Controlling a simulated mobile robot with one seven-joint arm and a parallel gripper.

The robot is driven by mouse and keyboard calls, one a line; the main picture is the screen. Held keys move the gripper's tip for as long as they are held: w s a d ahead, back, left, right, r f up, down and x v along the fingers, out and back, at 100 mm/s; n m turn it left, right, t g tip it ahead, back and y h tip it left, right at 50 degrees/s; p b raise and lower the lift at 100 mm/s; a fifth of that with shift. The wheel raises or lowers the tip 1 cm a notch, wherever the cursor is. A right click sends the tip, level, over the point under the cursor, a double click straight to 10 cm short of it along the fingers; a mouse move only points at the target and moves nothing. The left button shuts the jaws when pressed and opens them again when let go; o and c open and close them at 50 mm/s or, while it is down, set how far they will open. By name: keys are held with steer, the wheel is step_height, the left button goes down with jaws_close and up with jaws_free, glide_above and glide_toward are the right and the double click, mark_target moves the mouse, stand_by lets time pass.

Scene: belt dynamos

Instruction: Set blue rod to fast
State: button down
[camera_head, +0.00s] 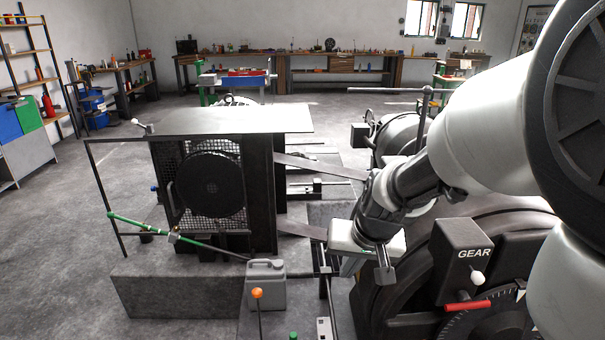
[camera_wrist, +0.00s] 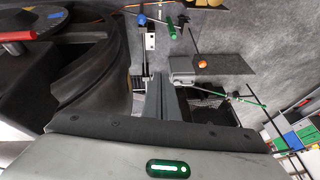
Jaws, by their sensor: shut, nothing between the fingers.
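The blue rod, a thin lever with a blue ball knob (camera_wrist: 141,19), shows near the top of the wrist view. A white plate with dark marks (camera_wrist: 150,41) is just below the knob. The blue knob is not visible in the head view, and I can read no "fast" label. My gripper (camera_head: 384,268) hangs above the machine, right of the grey canister. In the wrist view its fingers (camera_wrist: 164,82) are together and empty, pointing towards the lever area and apart from the blue knob.
An orange-knobbed lever (camera_head: 257,294) stands before the grey canister (camera_head: 265,285). A green knob (camera_head: 293,336) is at the bottom edge. The GEAR box (camera_head: 466,262) with a white knob and the red handle (camera_head: 467,306) are right of my gripper. Belts run behind it.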

steer(key=w+d+f+h+b, duration=0.1)
steer(key=w+d+f+b, duration=0.1)
steer(key=f, duration=0.9)
steer(key=w+d+f+h+b, duration=0.1)
steer(key=w+f+b, duration=0.3)
steer(key=f, duration=0.7)
steer(key=shift+w+d+m, duration=0.2)
steer(key=shift+d+m, duration=0.2)
steer(key=shift+f, duration=0.1)
step_height(320, 180, down, 10)
steer(key=b, duration=0.4)
steer(key=shift+s+b, duration=0.3)
steer(key=shift+b, duration=0.05)
steer(key=shift+s+f, duration=0.1)
